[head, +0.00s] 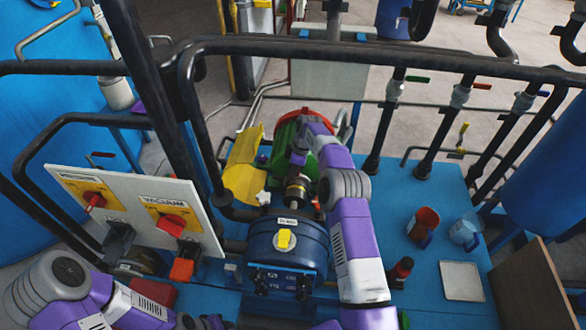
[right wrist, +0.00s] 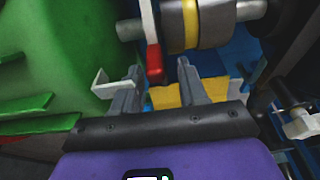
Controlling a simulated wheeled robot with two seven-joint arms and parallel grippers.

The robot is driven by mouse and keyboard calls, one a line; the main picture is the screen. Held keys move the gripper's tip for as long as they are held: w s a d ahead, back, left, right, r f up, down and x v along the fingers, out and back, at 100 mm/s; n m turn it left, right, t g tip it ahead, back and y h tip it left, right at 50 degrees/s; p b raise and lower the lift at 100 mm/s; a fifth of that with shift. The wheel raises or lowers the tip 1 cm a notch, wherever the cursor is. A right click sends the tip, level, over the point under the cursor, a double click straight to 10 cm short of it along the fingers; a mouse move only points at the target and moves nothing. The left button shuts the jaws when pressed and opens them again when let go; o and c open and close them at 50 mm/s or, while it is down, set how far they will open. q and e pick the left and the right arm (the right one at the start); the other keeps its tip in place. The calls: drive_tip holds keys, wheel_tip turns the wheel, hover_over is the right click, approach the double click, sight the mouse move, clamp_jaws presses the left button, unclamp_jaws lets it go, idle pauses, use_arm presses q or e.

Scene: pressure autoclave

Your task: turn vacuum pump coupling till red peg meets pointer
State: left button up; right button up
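The pump coupling (head: 297,191) is a short metal shaft piece with dark and brass-coloured bands, between the green and red motor (head: 305,128) and the blue pump body (head: 287,243). In the right wrist view the coupling (right wrist: 191,22) has a yellow band, and a red peg (right wrist: 154,62) sticks down from it. My right gripper (head: 298,160) is at the coupling. In the right wrist view its fingers (right wrist: 158,72) are open, with the peg's end between them and apparently not gripped. A pale bent bracket (right wrist: 101,82) stands beside the left finger; I cannot tell if it is the pointer.
A panel with red switches (head: 140,208) stands at the left. Black pipe rails (head: 330,52) cross above the bench. A red cup (head: 424,222), a blue-white cup (head: 464,233) and a pale tray (head: 461,280) are on the blue bench at right. My left forearm is at lower left.

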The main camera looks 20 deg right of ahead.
drive_tip(key=shift+d, duration=0.15)
drive_tip(key=shift+p+v, duration=0.5)
drive_tip(key=shift+v, duration=3.35)
